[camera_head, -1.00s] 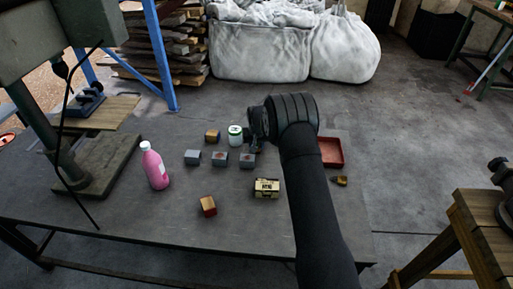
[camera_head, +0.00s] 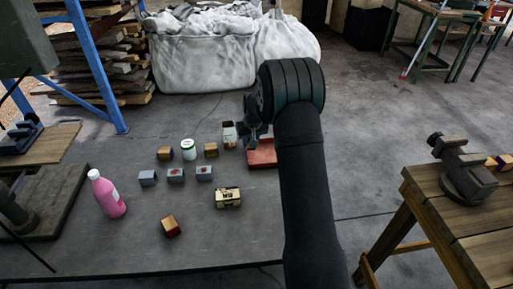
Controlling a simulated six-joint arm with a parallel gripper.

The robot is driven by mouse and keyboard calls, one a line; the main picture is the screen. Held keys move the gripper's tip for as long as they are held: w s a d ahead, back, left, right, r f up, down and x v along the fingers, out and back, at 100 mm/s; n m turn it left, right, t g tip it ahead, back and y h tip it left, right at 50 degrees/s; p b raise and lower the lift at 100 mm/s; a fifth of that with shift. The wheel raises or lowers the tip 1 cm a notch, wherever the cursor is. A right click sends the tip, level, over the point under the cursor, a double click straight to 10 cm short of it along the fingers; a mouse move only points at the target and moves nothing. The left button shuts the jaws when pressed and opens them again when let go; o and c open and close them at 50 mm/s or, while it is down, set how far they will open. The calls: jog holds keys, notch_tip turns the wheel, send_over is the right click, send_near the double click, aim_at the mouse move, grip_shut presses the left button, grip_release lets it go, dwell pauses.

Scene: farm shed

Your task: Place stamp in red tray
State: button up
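The red tray (camera_head: 262,154) lies at the right end of the grey table, partly hidden behind my arm. My gripper (camera_head: 253,132) points down just above the tray's back-left part, seen side-on. Its fingers are dark and small, so I cannot tell whether they are open or shut or hold anything. I cannot tell for sure which object is the stamp. Candidates are small wooden blocks (camera_head: 211,150) and (camera_head: 165,153), and a red-and-wood block (camera_head: 170,226) at the front.
Several grey boxes (camera_head: 176,176) stand in a row. A white-green can (camera_head: 189,149), a whitish jar (camera_head: 229,134), a cream box (camera_head: 228,197) and a pink bottle (camera_head: 106,194) stand on the table. A wooden bench (camera_head: 450,215) is at right.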

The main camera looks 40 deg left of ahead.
jog(key=w+d, duration=0.4)
jog(key=d, duration=0.4)
jog(key=w+d, duration=0.3)
jog(key=d, duration=0.4)
send_near(267, 157)
jog(key=shift+s+d+f, duration=0.15)
jog(key=shift+s+f, duration=0.65)
jog(key=shift+s, duration=0.3)
jog(key=shift+f, duration=1.95)
jog(key=shift+f, duration=0.15)
jog(key=o, duration=1)
jog(key=shift+c, duration=0.2)
jog(key=v, duration=1.2)
